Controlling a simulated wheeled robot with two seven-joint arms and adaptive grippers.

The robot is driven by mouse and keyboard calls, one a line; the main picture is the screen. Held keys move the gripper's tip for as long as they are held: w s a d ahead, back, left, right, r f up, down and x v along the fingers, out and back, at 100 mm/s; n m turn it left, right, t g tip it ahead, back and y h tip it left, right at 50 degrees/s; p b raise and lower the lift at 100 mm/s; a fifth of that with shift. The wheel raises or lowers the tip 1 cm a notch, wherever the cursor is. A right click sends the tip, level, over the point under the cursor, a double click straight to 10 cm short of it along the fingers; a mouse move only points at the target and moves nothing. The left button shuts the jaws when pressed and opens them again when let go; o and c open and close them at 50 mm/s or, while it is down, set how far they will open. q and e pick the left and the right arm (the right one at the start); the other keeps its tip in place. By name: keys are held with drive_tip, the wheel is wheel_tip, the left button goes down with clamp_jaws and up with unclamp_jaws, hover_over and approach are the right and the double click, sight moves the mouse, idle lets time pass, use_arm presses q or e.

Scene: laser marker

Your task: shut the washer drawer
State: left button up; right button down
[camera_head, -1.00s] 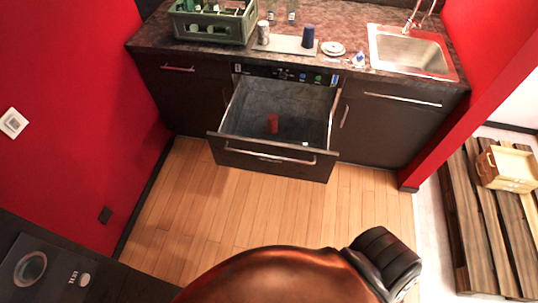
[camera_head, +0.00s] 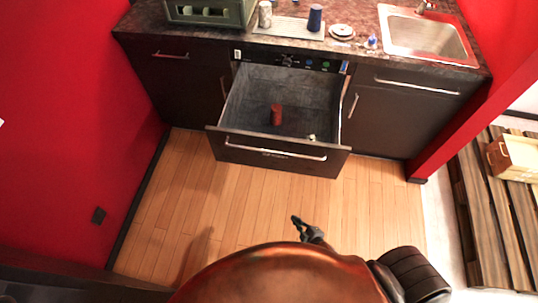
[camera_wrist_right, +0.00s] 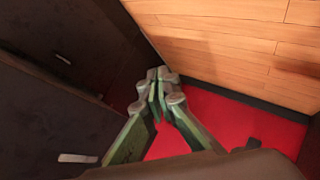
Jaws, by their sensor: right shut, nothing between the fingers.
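The washer drawer (camera_head: 225,150) is pulled out from under the counter, with a dark front and a long silver handle (camera_head: 275,149). Inside it stand a red cup (camera_head: 276,114) and a small pale item (camera_head: 311,138). My right gripper (camera_head: 296,219) is in front of the drawer, low in the head view, apart from the drawer front. In the right wrist view the right gripper (camera_wrist_right: 158,75) is shut and empty, its fingertips together. My left gripper is not in view.
The counter (camera_head: 210,38) holds a green crate (camera_head: 212,14), a tray with a white cup and a blue cup (camera_head: 315,17), and a sink (camera_head: 430,38). A wooden pallet (camera_head: 480,220) lies at right. Wooden floor is clear before the drawer.

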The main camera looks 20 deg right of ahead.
drive_tip(key=w+a+r+n+t+b, duration=0.1)
drive_tip(key=w+r+n+t, duration=0.1)
drive_tip(key=w+r, duration=0.35)
drive_tip(key=w+a+r+n+t+b, duration=0.1)
drive_tip(key=w+r+n+t, duration=0.15)
drive_tip(key=r, duration=0.65)
drive_tip(key=n+t+y+b, duration=0.2)
drive_tip(key=n, duration=0.3)
approach(264, 147)
drive_tip(key=s+a, duration=0.1)
drive_tip(key=s, duration=0.6)
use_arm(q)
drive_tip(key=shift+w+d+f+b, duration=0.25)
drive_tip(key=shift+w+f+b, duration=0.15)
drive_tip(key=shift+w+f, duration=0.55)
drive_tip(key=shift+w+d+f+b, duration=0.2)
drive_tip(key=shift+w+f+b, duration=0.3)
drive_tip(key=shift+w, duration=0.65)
use_arm(e)
drive_tip(key=shift+w+d, duration=0.1)
drive_tip(key=shift+w, duration=6.25)
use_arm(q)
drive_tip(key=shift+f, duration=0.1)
